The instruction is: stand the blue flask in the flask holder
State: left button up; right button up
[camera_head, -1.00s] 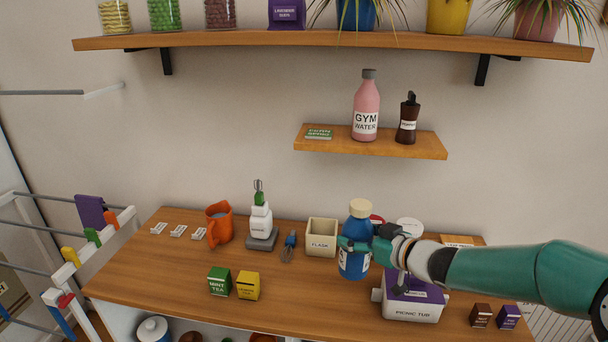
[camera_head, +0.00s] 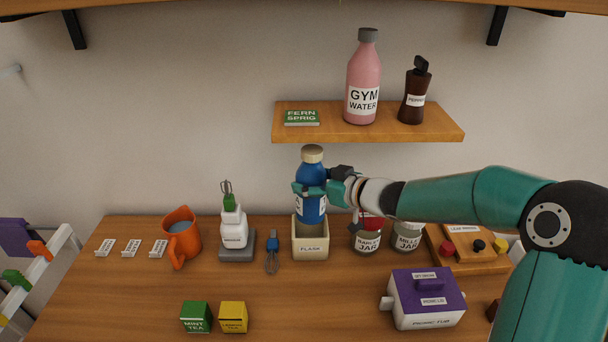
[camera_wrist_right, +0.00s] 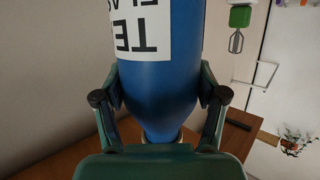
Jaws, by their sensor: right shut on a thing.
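The blue flask (camera_head: 311,208), with a cream cap and a white label, is upright in my right gripper (camera_head: 320,188). The gripper comes from the right and is shut around the flask's upper body. In the right wrist view the flask (camera_wrist_right: 160,85) fills the middle, with a finger of the gripper on each side. The flask holder (camera_head: 311,249), a cream box labelled FLASK, stands on the counter directly below. The flask's lower end overlaps the holder's opening; I cannot tell whether it is inside or just above. My left gripper is not in view.
A purple-lidded picnic tub (camera_head: 423,303) is front right. A wall shelf (camera_head: 368,124) hangs above.

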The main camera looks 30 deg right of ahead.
aim_at(311, 217)
jog(key=shift+a+r, duration=0.1)
jog(key=shift+r, duration=0.05)
jog(key=shift+f+b, duration=0.7)
jog(key=shift+f, duration=0.45)
jog(key=shift+s+p, duration=0.1)
jog(key=shift+p, duration=0.25)
dwell(0.5)
jog(key=shift+f+b, duration=3.6)
jog(key=shift+f, duration=0.9)
jog(key=o, duration=1.6)
jog(key=shift+f, duration=0.1)
jog(key=shift+s, duration=0.1)
